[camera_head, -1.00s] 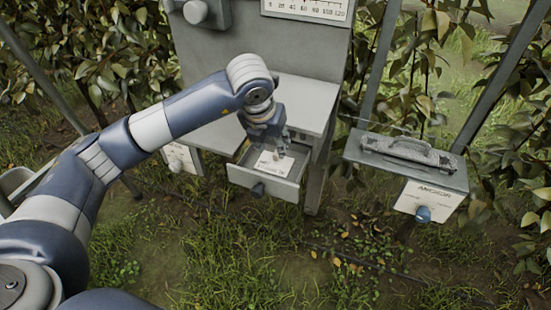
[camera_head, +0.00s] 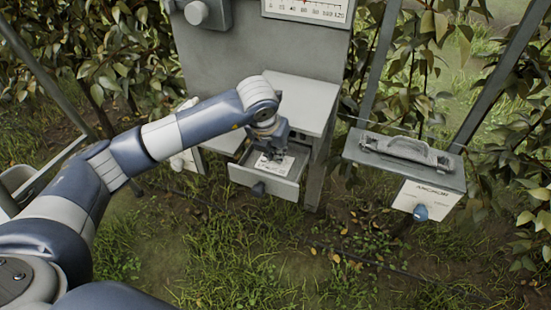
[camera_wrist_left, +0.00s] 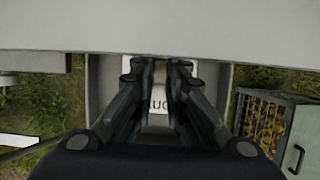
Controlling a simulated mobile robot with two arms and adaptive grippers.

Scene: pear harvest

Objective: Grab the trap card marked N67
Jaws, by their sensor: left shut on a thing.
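A white card with dark print (camera_head: 284,166) lies in the open drawer (camera_head: 282,187) of the grey cabinet. My left gripper (camera_head: 271,155) reaches down into the drawer from above. In the left wrist view its fingers (camera_wrist_left: 157,72) are drawn in around the card, shut on it. The fingers hide much of the card. My right gripper is not in view.
The cabinet top (camera_head: 300,100) overhangs the drawer from behind. A box with a blue knob and a grey handled object on top (camera_head: 408,150) stands to the right. The left wrist view shows a crate with orange-yellow contents (camera_wrist_left: 268,122). Grass lies in front.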

